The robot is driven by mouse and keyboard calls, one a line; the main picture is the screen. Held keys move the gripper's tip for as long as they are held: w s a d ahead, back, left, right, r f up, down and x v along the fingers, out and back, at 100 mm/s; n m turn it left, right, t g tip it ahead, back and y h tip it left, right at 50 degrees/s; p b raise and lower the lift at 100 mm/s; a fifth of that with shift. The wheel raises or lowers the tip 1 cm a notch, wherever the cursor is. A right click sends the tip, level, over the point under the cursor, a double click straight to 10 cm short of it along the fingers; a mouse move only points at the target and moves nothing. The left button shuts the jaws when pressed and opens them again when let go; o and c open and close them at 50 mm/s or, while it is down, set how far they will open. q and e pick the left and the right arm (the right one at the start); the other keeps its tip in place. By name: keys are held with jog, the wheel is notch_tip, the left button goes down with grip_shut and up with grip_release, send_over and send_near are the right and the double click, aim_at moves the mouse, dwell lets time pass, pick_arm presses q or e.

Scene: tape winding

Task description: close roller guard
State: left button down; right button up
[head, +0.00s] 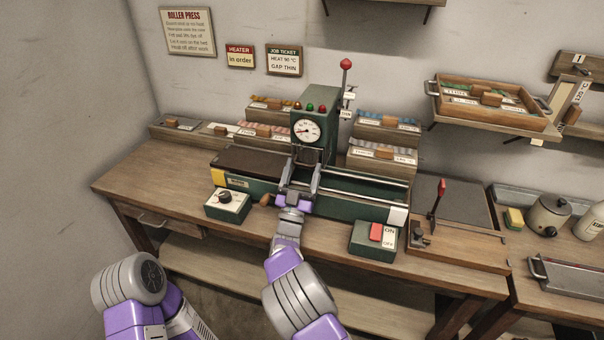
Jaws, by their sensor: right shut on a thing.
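The green roller press (309,118) stands on the wooden bench, with a round dial, red and green lamps and a red-knobbed lever (346,66). My right gripper (294,198) is at the front of the press, shut on the roller guard (314,180), a grey frame at the middle of the press bed. The gripper hides the part of the guard it holds. The guard's exact angle is too small to tell. My left arm shows at the lower left, but its gripper is out of view.
A control box with a knob (228,204) stands front left of the press, and a red ON/OFF switch box (375,239) front right. A board with a red-handled lever (439,198) lies further right. Labelled trays (384,155) stand behind. The bench's left front is clear.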

jog(key=shift+d, duration=0.2)
jog(key=o, duration=0.8)
jog(key=shift+a, duration=0.1)
jog(key=shift+s+a+f, duration=0.1)
jog(key=shift+s+f, duration=0.1)
jog(key=shift+f, duration=0.05)
jog(key=v, duration=0.2)
jog(key=shift+s+a+p, duration=0.1)
jog(key=shift+s+p, duration=0.25)
jog(key=s+a, duration=0.1)
jog(key=s, duration=0.2)
jog(key=s+a+p, duration=0.1)
jog(key=s, duration=0.3)
jog(key=s+a+p, duration=0.1)
jog(key=s, duration=0.2)
jog(key=shift+s+a, duration=0.4)
jog(key=shift+f, duration=0.1)
